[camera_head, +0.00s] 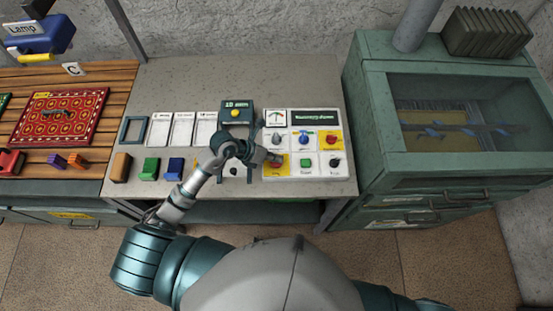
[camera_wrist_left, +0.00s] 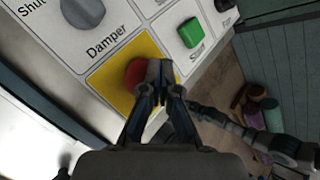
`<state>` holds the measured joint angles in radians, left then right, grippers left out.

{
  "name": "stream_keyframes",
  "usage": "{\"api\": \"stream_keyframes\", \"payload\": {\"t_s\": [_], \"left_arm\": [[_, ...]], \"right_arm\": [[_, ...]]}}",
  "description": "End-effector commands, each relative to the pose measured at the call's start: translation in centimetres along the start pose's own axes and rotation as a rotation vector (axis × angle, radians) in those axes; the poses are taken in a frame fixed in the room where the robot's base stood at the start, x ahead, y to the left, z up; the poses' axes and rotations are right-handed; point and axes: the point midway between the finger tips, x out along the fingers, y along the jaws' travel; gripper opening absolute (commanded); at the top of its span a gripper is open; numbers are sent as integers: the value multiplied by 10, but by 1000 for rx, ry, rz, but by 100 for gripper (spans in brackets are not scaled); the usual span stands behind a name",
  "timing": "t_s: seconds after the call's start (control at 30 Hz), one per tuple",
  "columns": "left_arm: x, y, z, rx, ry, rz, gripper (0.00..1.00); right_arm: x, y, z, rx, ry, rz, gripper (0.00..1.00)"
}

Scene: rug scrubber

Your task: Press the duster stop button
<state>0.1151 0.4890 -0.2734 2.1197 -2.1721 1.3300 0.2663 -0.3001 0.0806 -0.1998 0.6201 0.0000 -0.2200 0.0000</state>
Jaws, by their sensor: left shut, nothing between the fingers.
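The control panel (camera_head: 304,117) lies on the grey desk. Its lower-left cell is a yellow square (camera_head: 280,172) with a red button, which in the wrist view (camera_wrist_left: 136,74) is partly hidden behind my fingers. The cell's label is hidden there. The green button (camera_wrist_left: 190,33) marked Start is in the cell beside it. My left gripper (camera_head: 270,159) is shut and empty, with its fingertips (camera_wrist_left: 160,70) over the right part of the red button. I cannot tell whether they touch it. My right gripper is out of view.
A grey knob (camera_wrist_left: 84,10) marked Damper sits near the yellow cell. Another yellow cell with a red button (camera_head: 331,139) is at the panel's upper right. A green cabinet (camera_head: 357,110) stands to the right. Coloured blocks (camera_head: 150,168) lie left of my arm.

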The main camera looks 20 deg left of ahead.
Motion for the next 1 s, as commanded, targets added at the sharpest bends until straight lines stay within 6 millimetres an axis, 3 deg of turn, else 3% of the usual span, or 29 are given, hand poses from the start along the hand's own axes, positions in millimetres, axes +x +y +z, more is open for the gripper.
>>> {"api": "stream_keyframes", "payload": {"t_s": [0.37,0.77,1.0], "left_arm": [[-16,-6,9,1,1,1,0],[-17,-6,10,0,0,0,0],[-32,-16,20,1,-1,1,0]], "right_arm": [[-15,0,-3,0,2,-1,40],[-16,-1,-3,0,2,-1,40],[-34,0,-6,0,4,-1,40]]}}
